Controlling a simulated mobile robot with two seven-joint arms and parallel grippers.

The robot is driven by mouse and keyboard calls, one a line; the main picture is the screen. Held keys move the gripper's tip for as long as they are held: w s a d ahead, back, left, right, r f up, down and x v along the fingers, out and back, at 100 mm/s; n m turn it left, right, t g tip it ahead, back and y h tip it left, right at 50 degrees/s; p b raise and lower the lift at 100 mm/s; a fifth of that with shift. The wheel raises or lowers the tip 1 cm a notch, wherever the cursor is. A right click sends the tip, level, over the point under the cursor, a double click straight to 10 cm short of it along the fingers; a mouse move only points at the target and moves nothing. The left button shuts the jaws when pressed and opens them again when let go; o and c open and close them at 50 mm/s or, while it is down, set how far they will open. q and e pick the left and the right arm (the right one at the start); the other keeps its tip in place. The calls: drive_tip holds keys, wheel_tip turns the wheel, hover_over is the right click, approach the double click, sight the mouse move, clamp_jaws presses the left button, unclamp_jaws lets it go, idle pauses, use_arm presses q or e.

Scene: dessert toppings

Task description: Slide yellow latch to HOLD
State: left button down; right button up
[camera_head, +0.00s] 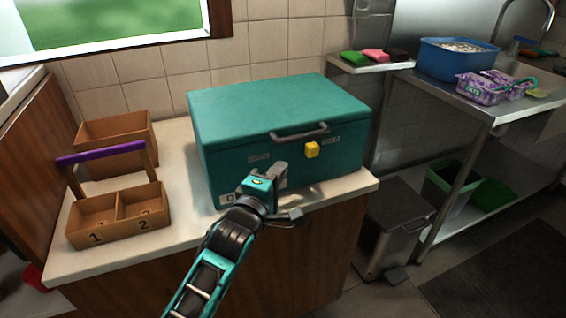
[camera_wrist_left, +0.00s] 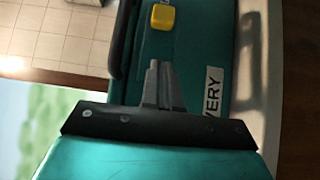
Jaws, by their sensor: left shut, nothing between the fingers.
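The yellow latch (camera_head: 312,150) is on the front face of the closed teal box (camera_head: 280,102), below its dark handle (camera_head: 300,131). It sits between two small labels, nearer the right one (camera_head: 331,140) than the left one (camera_head: 259,157); neither is clearly legible. My left gripper (camera_head: 282,169) is shut and empty, in front of the box, below and left of the latch. In the left wrist view its shut fingers (camera_wrist_left: 156,70) point toward the latch (camera_wrist_left: 163,17), with a visible gap. My right gripper is not in view.
A wooden caddy (camera_head: 118,219) with a purple handle and numbered compartments stands left on the white counter (camera_head: 185,235). A bin (camera_head: 398,225) stands right of the counter. A metal table (camera_head: 500,108) holds a blue basin (camera_head: 456,58) and a purple basket (camera_head: 492,86).

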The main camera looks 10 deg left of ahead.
use_arm(q)
drive_tip(key=s+a, duration=0.1)
drive_tip(key=s, duration=0.6)
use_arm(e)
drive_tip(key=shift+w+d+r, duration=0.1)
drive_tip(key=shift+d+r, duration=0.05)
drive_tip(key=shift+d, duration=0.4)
use_arm(q)
drive_tip(key=shift+s+a, duration=0.1)
drive_tip(key=s+a+f+m+g+p, duration=0.1)
drive_tip(key=s+a+f+m+g, duration=0.1)
drive_tip(key=s+f+m, duration=0.6)
drive_tip(key=s+a+f+m+g+y+p, duration=0.1)
drive_tip(key=s+f+m+g, duration=0.3)
drive_tip(key=s+f+m, duration=0.5)
drive_tip(key=shift+s+a+f+m+g+p, duration=0.15)
drive_tip(key=shift+a+f+m+g+p, duration=0.25)
drive_tip(key=shift+a+m+p, duration=0.4)
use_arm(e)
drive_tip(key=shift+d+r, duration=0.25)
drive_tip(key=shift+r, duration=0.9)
